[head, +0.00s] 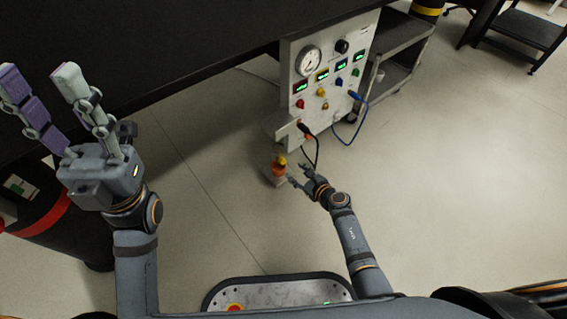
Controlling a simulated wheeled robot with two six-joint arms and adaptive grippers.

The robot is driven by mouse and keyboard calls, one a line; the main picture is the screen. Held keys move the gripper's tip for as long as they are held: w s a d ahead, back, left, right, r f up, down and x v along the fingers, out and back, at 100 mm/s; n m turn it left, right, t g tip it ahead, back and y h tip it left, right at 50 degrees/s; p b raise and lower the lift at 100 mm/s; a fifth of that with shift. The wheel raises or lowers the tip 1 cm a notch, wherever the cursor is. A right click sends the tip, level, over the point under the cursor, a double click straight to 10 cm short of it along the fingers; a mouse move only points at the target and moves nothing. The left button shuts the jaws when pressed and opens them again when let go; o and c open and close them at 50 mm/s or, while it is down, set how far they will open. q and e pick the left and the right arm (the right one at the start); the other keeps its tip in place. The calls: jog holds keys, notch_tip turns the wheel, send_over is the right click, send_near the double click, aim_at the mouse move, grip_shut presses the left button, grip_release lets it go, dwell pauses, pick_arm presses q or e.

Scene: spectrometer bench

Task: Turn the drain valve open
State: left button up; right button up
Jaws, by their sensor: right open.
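An orange part with a yellow top, which looks like the drain valve (279,167), sits on a small pale base low in front of the instrument panel. My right gripper (297,174) is just right of it, with its fingers apart and pointing toward it. I see nothing between the fingers. Whether a fingertip touches the valve is too small to tell. My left gripper (40,78) is raised at the left, far from the valve, with its fingers spread and empty.
The white panel (292,75) carries a round gauge (309,61), green displays and coloured knobs. A black cable (317,150) hangs close to my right gripper, and a blue cable (352,125) loops further right. A grey cart (402,60) stands behind. Floor at right is clear.

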aim_at(284, 163)
jog(key=b+x, duration=0.4)
jog(key=x, duration=0.4)
jog(key=shift+w+a+f, duration=0.1)
jog(key=shift+w+f, duration=0.05)
jog(key=shift+w, duration=0.05)
grip_shut()
